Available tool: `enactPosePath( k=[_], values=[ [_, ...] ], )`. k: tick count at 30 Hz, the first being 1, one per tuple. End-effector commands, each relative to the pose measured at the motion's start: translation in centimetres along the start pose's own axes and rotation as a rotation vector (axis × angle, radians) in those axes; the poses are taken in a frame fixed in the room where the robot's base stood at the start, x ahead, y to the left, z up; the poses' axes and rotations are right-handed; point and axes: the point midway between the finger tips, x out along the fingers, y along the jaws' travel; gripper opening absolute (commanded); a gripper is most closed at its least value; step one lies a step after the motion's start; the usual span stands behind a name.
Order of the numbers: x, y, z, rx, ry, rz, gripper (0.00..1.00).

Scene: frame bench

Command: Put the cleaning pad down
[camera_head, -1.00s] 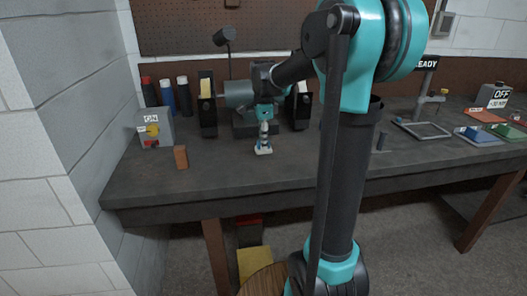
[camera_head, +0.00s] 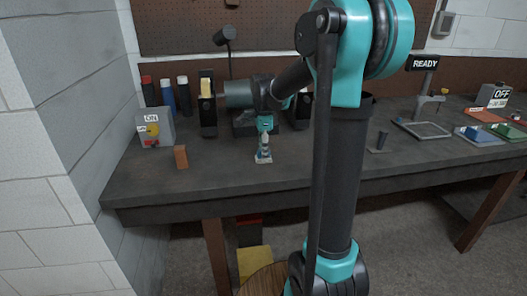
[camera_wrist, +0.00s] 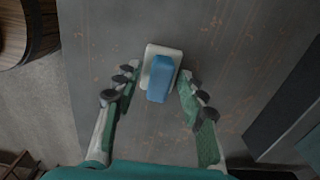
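The cleaning pad (camera_wrist: 151,51) is a pale block with a blue handle (camera_wrist: 160,78) on top. It appears to rest flat on the dark bench (camera_wrist: 225,45). My gripper (camera_wrist: 160,80) is open, with one finger on each side of the pad and gaps between the fingers and the blue handle. In the head view my gripper (camera_head: 264,145) points down, directly over the pad (camera_head: 263,160), near the middle of the left bench area. The fingers partly hide the handle there.
A wooden block (camera_head: 181,157) and a grey ON switch box (camera_head: 154,130) stand to the left. Several spray cans (camera_head: 167,95) and dark holders (camera_head: 207,105) are behind. A small dark peg (camera_head: 381,141), a frame (camera_head: 424,130) and coloured trays (camera_head: 480,135) lie to the right. The bench around the pad is clear.

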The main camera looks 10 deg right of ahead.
Motion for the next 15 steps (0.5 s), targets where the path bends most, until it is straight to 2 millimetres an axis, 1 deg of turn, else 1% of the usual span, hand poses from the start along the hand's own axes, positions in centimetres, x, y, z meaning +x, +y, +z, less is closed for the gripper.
enactPosePath(
  k=[8,11,15],
  values=[
    [-0.3,0.0,0.0,0.0,0.0,0.0,0.41],
    [-1.2,0.0,0.0,0.0,0.0,0.0,0.41],
    [-3.6,0.0,0.0,0.0,0.0,0.0,0.41]
  ],
)
